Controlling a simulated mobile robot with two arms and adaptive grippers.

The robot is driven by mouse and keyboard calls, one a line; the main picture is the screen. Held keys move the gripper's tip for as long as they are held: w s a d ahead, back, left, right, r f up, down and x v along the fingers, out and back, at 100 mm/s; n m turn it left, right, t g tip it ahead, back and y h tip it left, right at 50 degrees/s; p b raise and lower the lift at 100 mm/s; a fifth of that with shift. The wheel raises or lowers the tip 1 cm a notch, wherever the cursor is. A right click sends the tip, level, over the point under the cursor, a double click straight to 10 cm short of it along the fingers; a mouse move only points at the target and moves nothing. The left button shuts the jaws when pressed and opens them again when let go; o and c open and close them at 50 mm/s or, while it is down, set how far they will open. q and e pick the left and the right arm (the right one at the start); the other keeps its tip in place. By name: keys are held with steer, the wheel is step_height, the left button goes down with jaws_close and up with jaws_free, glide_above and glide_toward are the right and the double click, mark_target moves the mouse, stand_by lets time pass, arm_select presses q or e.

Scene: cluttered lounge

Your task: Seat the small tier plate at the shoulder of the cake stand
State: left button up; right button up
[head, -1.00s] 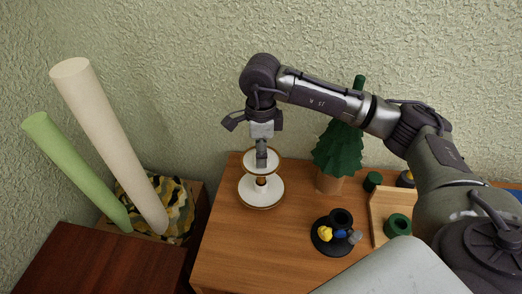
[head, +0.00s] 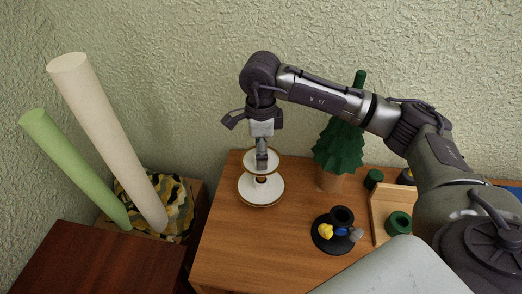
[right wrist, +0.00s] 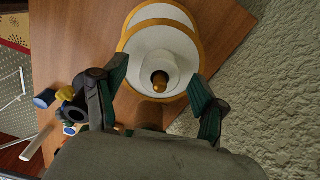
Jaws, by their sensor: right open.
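The cake stand stands upright at the back left of the wooden table; its large lower plate (head: 249,196) is white with a gold rim. The small tier plate (head: 274,162), also white and gold-rimmed, is around the post above it, with a gap between the plates. In the right wrist view the small plate (right wrist: 150,46) overlaps the large plate (right wrist: 160,11), and the gold post tip (right wrist: 160,80) shows through its middle. My right gripper (head: 262,165) is directly above the stand, pointing down. Its open fingers (right wrist: 160,82) are either side of the post tip, apart from it. My left gripper is out of view.
A green tree (head: 338,150) stands right of the stand, under my right arm. A black round tray (head: 322,244) with small coloured pieces, a wooden tray (head: 378,220) and a green ring (head: 398,223) are farther right. Two tall rolls (head: 105,140) lean at the left. The table's front left is clear.

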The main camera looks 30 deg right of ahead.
step_height(320, 180, up, 12)
steer(key=shift+f, duration=0.15)
stand_by(0.7)
